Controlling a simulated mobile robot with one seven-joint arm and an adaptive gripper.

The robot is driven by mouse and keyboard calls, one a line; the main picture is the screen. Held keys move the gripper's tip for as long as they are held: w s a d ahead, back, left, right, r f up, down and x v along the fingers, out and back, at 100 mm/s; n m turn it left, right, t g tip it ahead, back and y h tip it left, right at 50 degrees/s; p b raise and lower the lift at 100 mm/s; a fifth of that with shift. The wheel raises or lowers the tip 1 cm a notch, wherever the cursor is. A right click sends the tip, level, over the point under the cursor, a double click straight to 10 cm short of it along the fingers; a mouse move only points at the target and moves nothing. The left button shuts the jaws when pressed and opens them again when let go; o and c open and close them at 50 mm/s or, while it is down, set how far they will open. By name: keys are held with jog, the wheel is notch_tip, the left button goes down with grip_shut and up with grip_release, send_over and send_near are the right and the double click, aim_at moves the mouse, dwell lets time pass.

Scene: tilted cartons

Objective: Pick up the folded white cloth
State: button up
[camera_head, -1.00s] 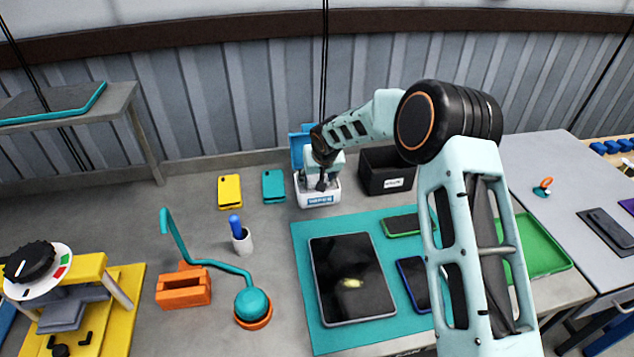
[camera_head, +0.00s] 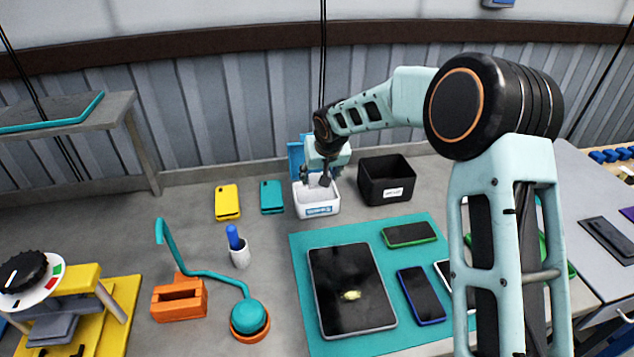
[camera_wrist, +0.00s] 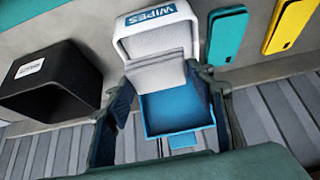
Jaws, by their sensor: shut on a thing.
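The folded white cloth (camera_wrist: 160,72) shows in the wrist view between my two fingers, at the mouth of the white wipes box. My gripper (camera_wrist: 168,100) is shut on it. The white wipes box (camera_wrist: 150,20) has a "WIPES" label and a blue lid (camera_wrist: 178,112), which stands open. In the head view my gripper (camera_head: 316,180) is over the opening of the wipes box (camera_head: 318,205), fingers pointing down. The cloth is hard to make out there. I cannot tell whether its lower part is still inside the box.
A black bin (camera_head: 386,182) stands close to the right of the box. A teal mat (camera_head: 301,262) with a tablet (camera_head: 350,292) and phones is in front. The corrugated wall (camera_head: 230,110) is close behind.

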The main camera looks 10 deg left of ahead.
jog(key=s+d+r+b, duration=0.2)
jog(key=s+d+r, duration=0.3)
jog(key=s, duration=0.4)
jog(key=shift+d+r, duration=0.25)
jog(key=shift+r, duration=0.15)
